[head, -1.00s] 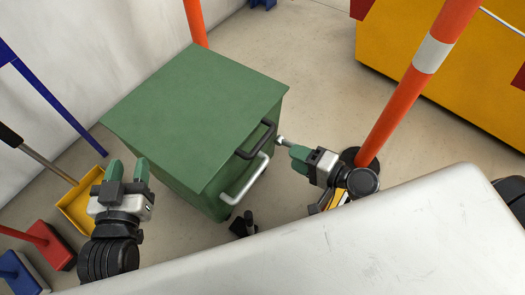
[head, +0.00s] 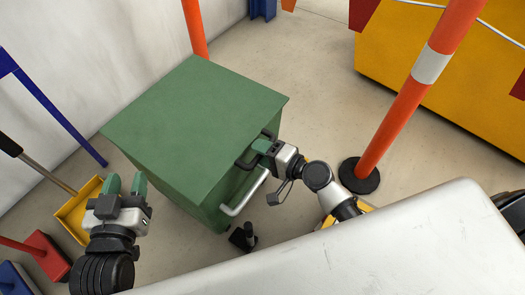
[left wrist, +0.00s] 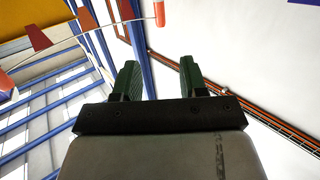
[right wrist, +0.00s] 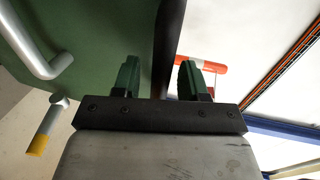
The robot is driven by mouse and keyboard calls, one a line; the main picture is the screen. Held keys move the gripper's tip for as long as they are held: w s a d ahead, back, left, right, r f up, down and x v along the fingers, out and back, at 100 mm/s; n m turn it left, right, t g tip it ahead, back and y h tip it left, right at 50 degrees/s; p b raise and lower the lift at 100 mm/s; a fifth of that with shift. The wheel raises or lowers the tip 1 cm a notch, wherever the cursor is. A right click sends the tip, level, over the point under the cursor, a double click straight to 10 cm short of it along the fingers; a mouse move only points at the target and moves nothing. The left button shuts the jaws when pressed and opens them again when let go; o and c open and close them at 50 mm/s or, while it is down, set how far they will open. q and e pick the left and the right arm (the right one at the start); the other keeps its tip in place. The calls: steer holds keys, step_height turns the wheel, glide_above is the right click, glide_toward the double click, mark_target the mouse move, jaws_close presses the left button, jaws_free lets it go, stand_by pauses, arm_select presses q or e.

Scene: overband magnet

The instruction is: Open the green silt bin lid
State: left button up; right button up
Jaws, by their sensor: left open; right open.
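The green silt bin (head: 190,130) stands on the floor with its flat lid shut. A black handle (head: 247,158) sits at the lid's front edge, and a light grey bar handle (head: 245,193) is below it on the front. My right gripper (head: 262,147) is open at the black handle. In the right wrist view the black bar (right wrist: 168,50) runs between the open fingertips (right wrist: 157,80), and the grey handle (right wrist: 38,55) is to the left. Whether the fingers touch the bar cannot be told. My left gripper (head: 126,184) is open and empty, left of the bin.
An orange post (head: 405,105) on a black base stands right of the bin. A yellow container (head: 450,75) is behind it. A yellow dustpan (head: 78,212) and a red broom head (head: 45,258) lie at the left. A white surface (head: 380,240) fills the front.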

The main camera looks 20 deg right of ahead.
jaws_close()
stand_by(0.3)
